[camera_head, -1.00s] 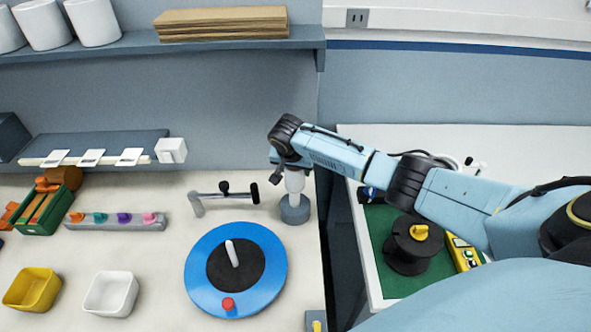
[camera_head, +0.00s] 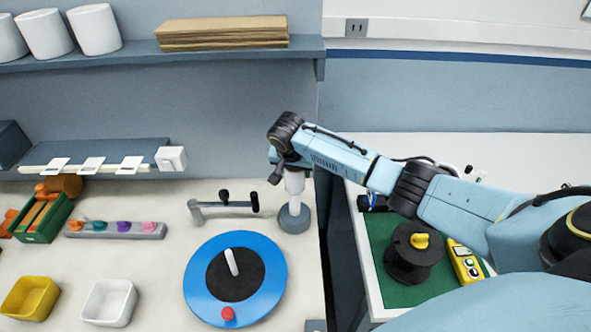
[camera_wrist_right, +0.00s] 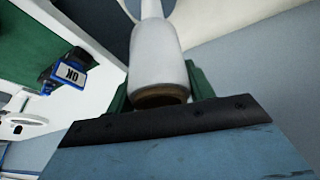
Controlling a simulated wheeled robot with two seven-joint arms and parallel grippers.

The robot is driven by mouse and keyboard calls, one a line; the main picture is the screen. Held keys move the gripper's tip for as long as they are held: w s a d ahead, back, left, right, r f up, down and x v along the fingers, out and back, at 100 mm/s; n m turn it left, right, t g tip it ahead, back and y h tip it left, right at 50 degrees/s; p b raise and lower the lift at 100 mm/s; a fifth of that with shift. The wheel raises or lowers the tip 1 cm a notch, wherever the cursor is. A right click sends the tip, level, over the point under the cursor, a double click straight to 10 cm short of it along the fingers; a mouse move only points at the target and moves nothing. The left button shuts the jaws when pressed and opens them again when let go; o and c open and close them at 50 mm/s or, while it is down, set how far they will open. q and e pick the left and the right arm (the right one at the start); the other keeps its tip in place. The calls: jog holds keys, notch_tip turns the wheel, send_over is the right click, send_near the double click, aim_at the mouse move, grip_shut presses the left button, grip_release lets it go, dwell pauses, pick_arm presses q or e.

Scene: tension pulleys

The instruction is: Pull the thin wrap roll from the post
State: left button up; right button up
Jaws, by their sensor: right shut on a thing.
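The thin wrap roll (camera_head: 294,184) is white and stands upright above a round grey post base (camera_head: 294,218) at the right edge of the bench. In the right wrist view the roll (camera_wrist_right: 158,55) shows its brown core end toward the camera, with a narrower white part beyond it. My right gripper (camera_head: 291,166) is shut on the roll's upper end, with green fingers at both sides of it in the wrist view. The head view does not clearly show whether the post is still inside the roll. My left gripper is out of view.
A grey bracket with a black handle (camera_head: 238,205) stands just left of the post. A blue turntable (camera_head: 205,290) lies in front. A gap separates the bench from the right table's green mat (camera_head: 385,225), which bears a black spool (camera_head: 407,262) and a yellow device (camera_head: 466,262).

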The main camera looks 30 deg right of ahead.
jog(key=shift+r, duration=0.2)
jog(key=shift+r, duration=1.1)
jog(key=shift+r, duration=2)
jog(key=shift+f, duration=0.1)
